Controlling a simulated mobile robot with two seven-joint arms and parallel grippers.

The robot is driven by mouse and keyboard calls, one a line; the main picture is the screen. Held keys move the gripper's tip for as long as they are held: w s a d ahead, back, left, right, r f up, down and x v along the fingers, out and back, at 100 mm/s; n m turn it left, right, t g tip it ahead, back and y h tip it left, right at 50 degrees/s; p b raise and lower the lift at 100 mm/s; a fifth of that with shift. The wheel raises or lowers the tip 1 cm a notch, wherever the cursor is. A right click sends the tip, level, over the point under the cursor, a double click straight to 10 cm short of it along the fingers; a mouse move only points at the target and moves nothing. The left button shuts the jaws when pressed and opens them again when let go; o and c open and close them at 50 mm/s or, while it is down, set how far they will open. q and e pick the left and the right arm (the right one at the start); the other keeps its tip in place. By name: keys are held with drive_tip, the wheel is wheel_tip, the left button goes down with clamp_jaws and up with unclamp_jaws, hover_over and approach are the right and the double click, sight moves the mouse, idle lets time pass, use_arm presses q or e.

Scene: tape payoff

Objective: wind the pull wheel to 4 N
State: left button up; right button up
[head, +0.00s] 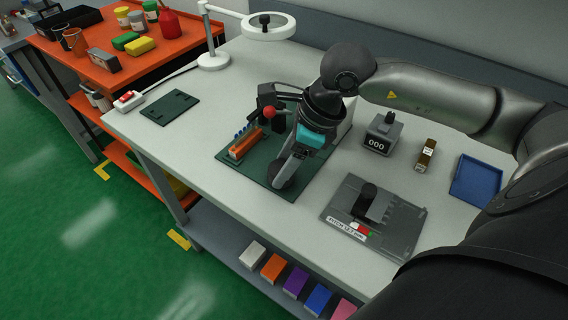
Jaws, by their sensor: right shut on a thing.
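My right gripper (286,172) points down over the front edge of a dark green base plate (297,188) on the grey bench. It is shut on a dark round part (281,184) that looks like the pull wheel; the fingers and wrist hide much of it. Behind and left of the gripper are a red ball knob (269,112) and an orange block (246,145) with several blue pegs on the same plate. My wrist hides the plate's back right. I see no force reading. My left gripper is not in view.
Right of the plate stand a grey counter box (377,134) reading 000, a small brown block (426,154), a blue tray (474,180) and a grey pitch fixture (377,215). A white ring lamp (269,25) stands behind.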

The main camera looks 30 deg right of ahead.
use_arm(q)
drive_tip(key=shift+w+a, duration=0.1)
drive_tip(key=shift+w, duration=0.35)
